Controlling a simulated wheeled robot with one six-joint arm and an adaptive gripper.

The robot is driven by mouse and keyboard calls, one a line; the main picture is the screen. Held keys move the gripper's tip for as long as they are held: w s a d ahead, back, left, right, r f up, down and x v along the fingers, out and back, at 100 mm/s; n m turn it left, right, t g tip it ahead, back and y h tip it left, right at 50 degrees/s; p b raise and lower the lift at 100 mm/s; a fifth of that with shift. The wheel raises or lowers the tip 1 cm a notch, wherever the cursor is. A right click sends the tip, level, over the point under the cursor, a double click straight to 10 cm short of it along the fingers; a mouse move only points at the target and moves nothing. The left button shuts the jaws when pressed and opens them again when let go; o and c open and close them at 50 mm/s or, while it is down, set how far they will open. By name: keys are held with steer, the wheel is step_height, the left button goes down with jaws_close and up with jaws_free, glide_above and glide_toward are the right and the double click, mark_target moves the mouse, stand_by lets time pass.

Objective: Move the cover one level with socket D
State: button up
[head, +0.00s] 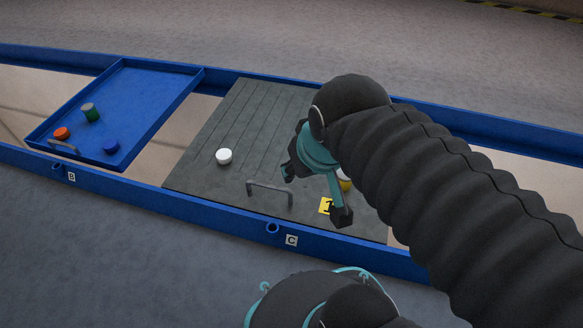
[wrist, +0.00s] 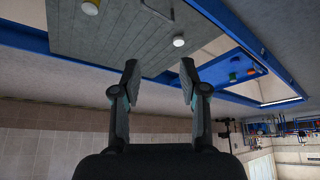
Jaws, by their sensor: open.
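Cover one (head: 225,130) is a dark grey grooved panel lying across the blue rails, with a grey bar handle (head: 269,188) near its front edge and a yellow label "1" (head: 326,205). Its front edge is beside the socket marked C (head: 272,228). No socket marked D is in view. My gripper (head: 315,194) is open and empty over the cover, to the right of the handle, and partly hides the label's surroundings. In the wrist view the open fingers (wrist: 160,68) point toward the cover (wrist: 120,35), apart from the handle (wrist: 157,12).
A white round piece (head: 224,156) and a partly hidden yellow-and-white piece (head: 345,184) stand on the cover. A blue tray (head: 150,90) to the left holds green, orange and blue pieces, near socket B (head: 57,166). Gaps lie on both sides of the cover. My arm hides the right side.

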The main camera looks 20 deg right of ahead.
steer(key=w+n+g+p, duration=0.1)
steer(key=w+n+g, duration=0.1)
steer(key=w, duration=0.8)
steer(key=n+g+y+p, duration=0.1)
steer(key=n+g+p, duration=0.25)
steer(key=n, duration=0.25)
glide_above(268, 184)
steer(key=s+d, duration=0.1)
step_height(268, 184, down, 16)
steer(key=f, duration=0.8)
steer(key=w+f+n+g, duration=0.1)
steer(key=f, duration=0.8)
steer(key=f+n+g, duration=0.1)
steer(key=f, duration=0.7)
steer(key=shift+w+a+f, duration=0.15)
steer(key=shift+a+f, duration=0.2)
jaws_close()
